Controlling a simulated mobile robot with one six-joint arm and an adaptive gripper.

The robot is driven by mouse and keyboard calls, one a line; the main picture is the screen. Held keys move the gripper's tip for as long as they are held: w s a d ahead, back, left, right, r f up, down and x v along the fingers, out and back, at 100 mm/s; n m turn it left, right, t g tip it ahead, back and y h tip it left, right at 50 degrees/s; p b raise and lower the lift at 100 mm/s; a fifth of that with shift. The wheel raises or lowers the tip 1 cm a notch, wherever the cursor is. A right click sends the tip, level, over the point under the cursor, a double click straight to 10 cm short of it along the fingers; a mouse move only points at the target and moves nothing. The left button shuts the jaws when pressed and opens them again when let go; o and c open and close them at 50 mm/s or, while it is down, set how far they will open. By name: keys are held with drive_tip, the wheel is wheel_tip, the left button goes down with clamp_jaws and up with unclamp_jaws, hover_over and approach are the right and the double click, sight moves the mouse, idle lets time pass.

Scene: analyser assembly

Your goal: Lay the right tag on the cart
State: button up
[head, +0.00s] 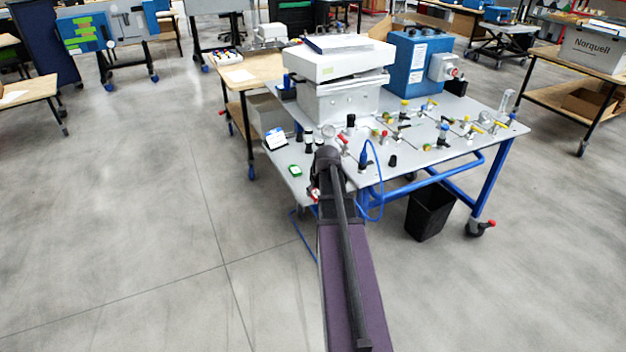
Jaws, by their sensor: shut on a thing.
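The cart (452,158) has a grey top on a blue frame with castors. My arm reaches over its near left part. My gripper (315,188) is at the cart's near left edge, mostly hidden by my own arm links. It is shut on a small red and white thing (315,195), which may be the tag; it is too small and too covered to be sure. No other tag can be made out clearly.
Several valves and fittings with yellow, red and blue handles cover the cart's right part. A white analyser box (338,60) and a blue box (411,62) stand behind. A green item (295,170) lies on the left panel. A black bin (430,213) stands below.

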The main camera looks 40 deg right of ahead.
drive_tip(key=s+a, duration=0.2)
drive_tip(key=s, duration=0.1)
drive_tip(key=s+a, duration=0.1)
drive_tip(key=s, duration=0.1)
drive_tip(key=shift+r, duration=0.3)
idle(0.7)
